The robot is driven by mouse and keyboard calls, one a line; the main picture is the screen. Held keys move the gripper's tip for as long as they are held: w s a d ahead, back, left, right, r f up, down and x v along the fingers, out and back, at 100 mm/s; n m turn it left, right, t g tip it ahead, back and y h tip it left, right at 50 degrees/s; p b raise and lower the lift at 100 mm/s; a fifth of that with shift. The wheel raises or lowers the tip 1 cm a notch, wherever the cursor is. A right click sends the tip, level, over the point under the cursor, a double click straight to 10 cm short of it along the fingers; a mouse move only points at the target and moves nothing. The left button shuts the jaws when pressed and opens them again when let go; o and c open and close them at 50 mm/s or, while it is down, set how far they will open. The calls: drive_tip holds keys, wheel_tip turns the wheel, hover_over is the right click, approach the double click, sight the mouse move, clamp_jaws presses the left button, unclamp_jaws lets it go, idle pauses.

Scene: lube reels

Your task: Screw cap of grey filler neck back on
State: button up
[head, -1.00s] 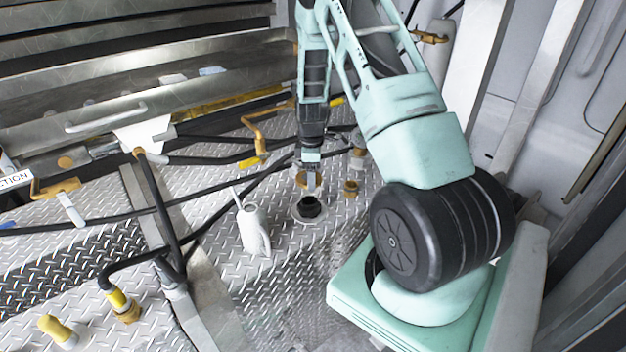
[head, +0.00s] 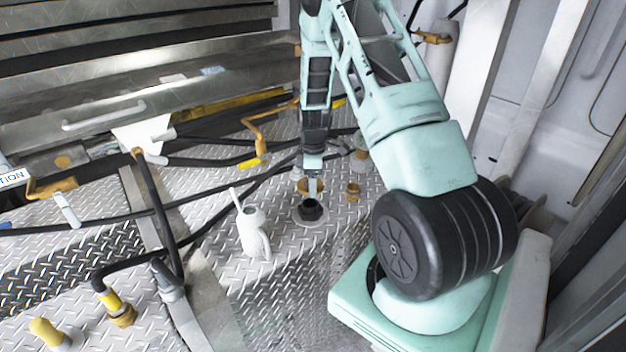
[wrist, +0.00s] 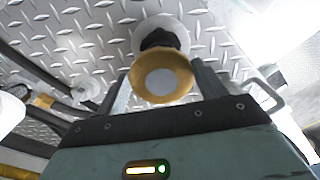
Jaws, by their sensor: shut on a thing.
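A brass-yellow cap with a pale disc in its middle (wrist: 162,80) sits between the two fingers of my gripper in the wrist view. My gripper (head: 313,190) is shut on it and points down at the black filler neck (head: 310,211). The neck stands on a round grey flange (head: 311,222) on the deck. In the wrist view the cap lines up with the black neck (wrist: 160,38) and partly covers it. In the head view the brass cap (head: 302,186) shows beside the finger, close above the neck. Whether cap and neck touch is unclear.
A white oil can with a spout (head: 252,228) stands on the tread-plate deck left of the neck. Another brass fitting (head: 352,191) stands to the right. Black hoses (head: 205,162) cross the deck on the left. Some bare deck lies in front of the neck.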

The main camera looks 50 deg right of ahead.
drive_tip(key=shift+f+b, duration=1.6)
drive_tip(key=shift+f, duration=0.75)
drive_tip(key=shift+f+b, duration=0.45)
drive_tip(key=shift+f, duration=0.1)
drive_tip(key=m, duration=0.5)
drive_tip(key=shift+a, duration=0.15)
drive_tip(key=shift+a+m+p, duration=0.15)
drive_tip(key=shift+m+p, duration=0.2)
drive_tip(key=shift+m, duration=2.35)
